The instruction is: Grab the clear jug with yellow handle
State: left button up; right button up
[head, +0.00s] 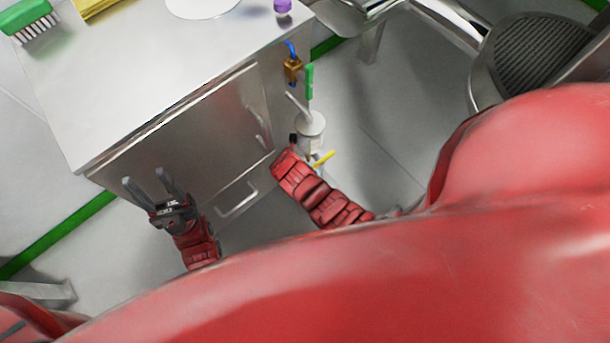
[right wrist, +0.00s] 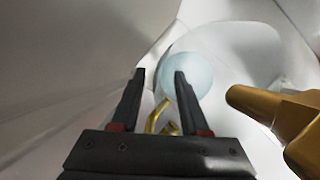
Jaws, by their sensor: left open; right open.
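The clear jug shows in the right wrist view as a pale bluish round shape (right wrist: 198,70), just beyond my right gripper (right wrist: 159,72). Its yellow handle (right wrist: 154,120) shows low between the open fingers, with no visible grip on it. One finger covers part of the jug. In the head view the yellow handle (head: 323,159) sticks out beside the end of my right arm, by the cabinet's right side. My right fingers are mostly hidden there. My left gripper (head: 146,182) is open and empty in front of the cabinet, away from the jug.
A brass fitting (right wrist: 285,115) stands close to the right of my right gripper. A steel cabinet (head: 190,130) fills the left. A white cylinder (head: 311,124) and a brass valve (head: 292,68) with blue lever are at its right side. Floor (head: 375,140) farther right is clear.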

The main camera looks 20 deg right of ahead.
grip_shut()
dwell(1.3)
